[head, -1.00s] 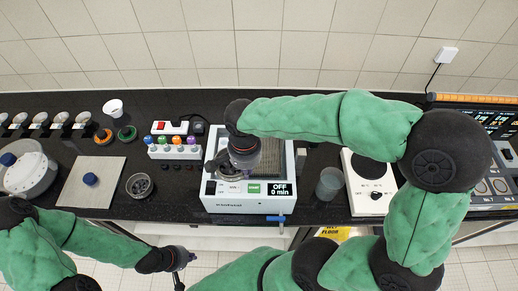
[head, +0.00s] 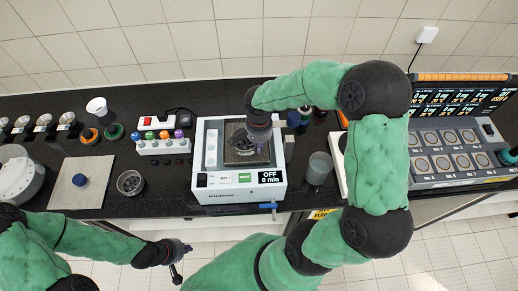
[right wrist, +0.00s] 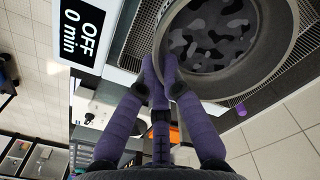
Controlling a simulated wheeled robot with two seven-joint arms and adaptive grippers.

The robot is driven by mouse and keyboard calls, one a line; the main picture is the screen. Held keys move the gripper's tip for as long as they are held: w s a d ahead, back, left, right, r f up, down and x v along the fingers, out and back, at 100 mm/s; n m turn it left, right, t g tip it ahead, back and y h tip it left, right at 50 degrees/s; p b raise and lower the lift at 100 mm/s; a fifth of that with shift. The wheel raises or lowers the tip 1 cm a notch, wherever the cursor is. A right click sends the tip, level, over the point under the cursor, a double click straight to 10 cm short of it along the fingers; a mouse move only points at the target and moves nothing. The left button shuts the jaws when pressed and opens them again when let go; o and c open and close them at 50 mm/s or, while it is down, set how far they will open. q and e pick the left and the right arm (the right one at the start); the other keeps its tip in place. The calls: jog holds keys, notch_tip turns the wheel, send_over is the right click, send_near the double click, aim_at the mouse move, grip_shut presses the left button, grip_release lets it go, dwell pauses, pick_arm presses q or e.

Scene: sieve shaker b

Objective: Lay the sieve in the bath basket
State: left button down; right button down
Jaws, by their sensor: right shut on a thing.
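The sieve (right wrist: 225,35), a round metal ring with a grey patterned mesh, is held by my right gripper (right wrist: 163,75), whose fingers are shut on its rim. In the head view, my right gripper (head: 256,140) is over the ultrasonic bath and partly covers the sieve. The bath basket (head: 243,157) is a dark wire mesh inside the white bath (head: 210,190). The sieve is over the basket; whether it touches the mesh is unclear. My left gripper (head: 182,258) is empty, its fingers apart, in front of the counter.
The bath's panel reads OFF, 0 min. A second round metal piece (head: 130,183), a bottle rack (head: 163,146) and a grey mat (head: 65,190) are to the left. A panel of round pads (head: 445,155) is far right.

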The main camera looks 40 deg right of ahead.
aim_at(259, 156)
notch_tip(259, 156, down, 3)
jog(key=shift+w+d+f, duration=0.15)
jog(key=shift+f, duration=0.1)
jog(key=c, duration=1.4)
grip_release()
notch_tip(259, 156, up, 12)
jog(key=shift+r, duration=0.15)
